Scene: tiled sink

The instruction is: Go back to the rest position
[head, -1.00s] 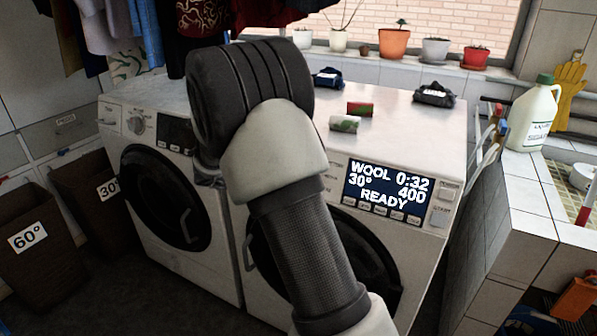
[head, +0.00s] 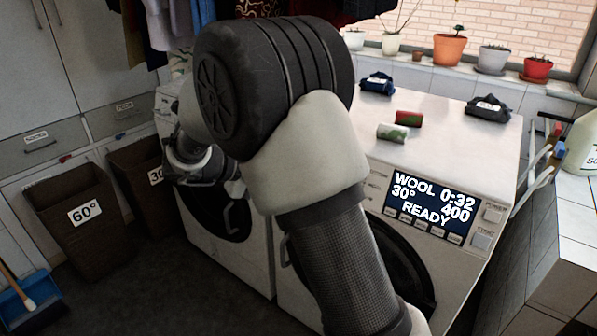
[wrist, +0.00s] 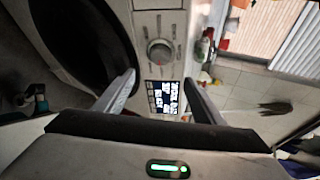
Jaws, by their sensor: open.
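My gripper (wrist: 160,80) is open and empty, its two fingers apart in the wrist view. It faces the front panel of a washing machine, with a round knob (wrist: 160,52) and a lit display (wrist: 164,98) beyond the fingers. In the head view my arm is bent, its large dark joint high in the middle and the wrist hanging to the left, in front of the left washing machine (head: 256,262). The fingers cannot be made out clearly there. The right washing machine (head: 475,150) shows "WOOL 30° 0:32 400 READY" on its display (head: 430,205).
On the right machine's top lie two small cans (head: 400,126) and dark folded cloth bundles (head: 488,106). Brown baskets (head: 85,235) stand at left, a blue dustpan (head: 28,305) on the floor. Clothes hang above. A tiled counter (head: 580,180) with a white jug (head: 583,145) is at right.

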